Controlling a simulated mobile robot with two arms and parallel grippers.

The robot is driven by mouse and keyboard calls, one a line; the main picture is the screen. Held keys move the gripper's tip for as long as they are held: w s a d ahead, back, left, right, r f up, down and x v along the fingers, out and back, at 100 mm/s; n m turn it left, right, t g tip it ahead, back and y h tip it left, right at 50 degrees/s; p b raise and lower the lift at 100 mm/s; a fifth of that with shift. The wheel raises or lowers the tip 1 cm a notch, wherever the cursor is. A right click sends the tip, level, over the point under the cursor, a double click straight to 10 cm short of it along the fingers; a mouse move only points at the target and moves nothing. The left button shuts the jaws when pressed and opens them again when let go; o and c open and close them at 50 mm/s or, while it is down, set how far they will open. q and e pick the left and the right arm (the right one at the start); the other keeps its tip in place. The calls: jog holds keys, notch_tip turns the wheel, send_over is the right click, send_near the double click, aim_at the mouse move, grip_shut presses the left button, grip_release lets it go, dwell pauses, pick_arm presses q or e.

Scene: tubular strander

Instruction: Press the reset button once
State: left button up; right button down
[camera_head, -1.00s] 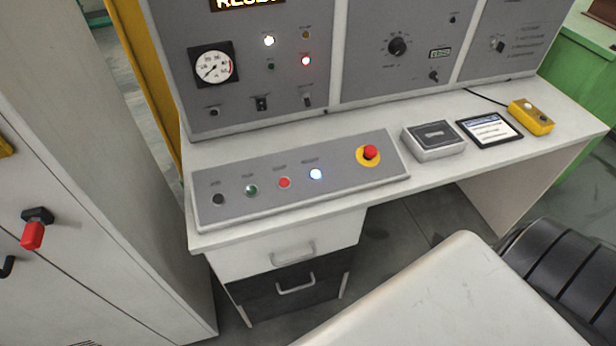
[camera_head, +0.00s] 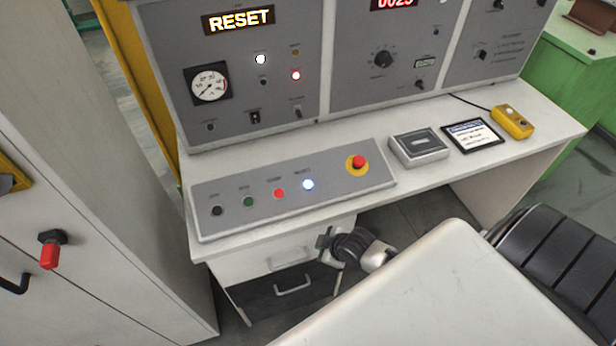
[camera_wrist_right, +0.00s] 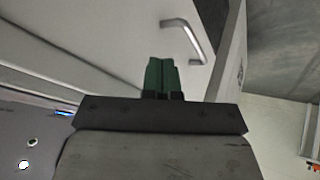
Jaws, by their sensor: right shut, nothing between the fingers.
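The reset button (camera_head: 308,184) is the glowing blue-white button on the sloped grey button panel (camera_head: 330,182), right of the red button. My right gripper (camera_head: 323,241) is in front of the desk's front edge, below the panel and apart from the button. In the right wrist view its green fingers (camera_wrist_right: 161,75) are shut and empty, with the drawer front behind them. A glowing button (camera_wrist_right: 24,165) shows at the lower left of that view. My left gripper is not in view.
Black, green and red buttons (camera_head: 279,193) sit left of the reset button. A red emergency stop (camera_head: 358,162) on yellow sits to its right. A drawer handle (camera_head: 290,259) lies below the desk edge. The upright panel's display (camera_head: 239,19) reads RESET.

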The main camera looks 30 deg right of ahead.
jog(key=w+r+n+t+y+p, duration=0.1)
jog(key=w+r+n+t, duration=0.3)
jog(key=r, duration=0.7)
notch_tip(320, 180, up, 10)
jog(key=n+y+p, duration=0.1)
jog(key=n, duration=0.2)
send_over(308, 185)
jog(key=s+a, duration=0.1)
jog(key=s, duration=0.3)
jog(key=shift+a+f, duration=0.1)
jog(key=f+b, duration=0.3)
jog(key=w+f+b, duration=0.1)
jog(key=f+b, duration=0.1)
jog(key=b, duration=0.1)
jog(key=w+f+b, duration=0.1)
jog(key=f+b, duration=0.2)
jog(key=shift+w+d+f, duration=0.25)
jog(key=shift+d+f, duration=0.05)
jog(key=shift+d, duration=0.05)
jog(key=shift+f, duration=0.1)
jog(key=shift+w+f+b, duration=0.1)
jog(key=shift+f+b, duration=0.2)
jog(key=shift+b, duration=0.1)
